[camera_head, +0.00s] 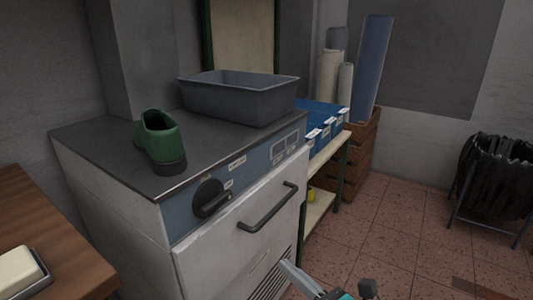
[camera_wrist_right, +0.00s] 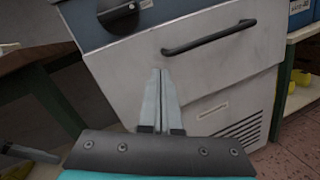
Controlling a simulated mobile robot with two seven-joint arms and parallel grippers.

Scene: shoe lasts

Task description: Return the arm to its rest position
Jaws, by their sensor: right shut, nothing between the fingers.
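My right gripper (camera_head: 300,279) is low at the bottom of the head view, in front of the white machine (camera_head: 225,258). In the right wrist view my right gripper (camera_wrist_right: 160,74) has its two fingers together with nothing between them. The fingers point at the machine's front, below its dark handle (camera_wrist_right: 208,37). I cannot tell whether the fingertips touch the front. A green shoe (camera_head: 160,141) stands on the machine's dark top, away from the gripper. My left gripper is not in the head view.
A grey bin (camera_head: 240,98) stands on the machine top. The handle (camera_head: 267,208) and a black knob (camera_head: 211,198) stick out from the front. A wooden table (camera_head: 75,262) is at left, a shelf with blue boxes (camera_head: 320,112) at right. The tiled floor (camera_head: 400,225) at right is mostly open.

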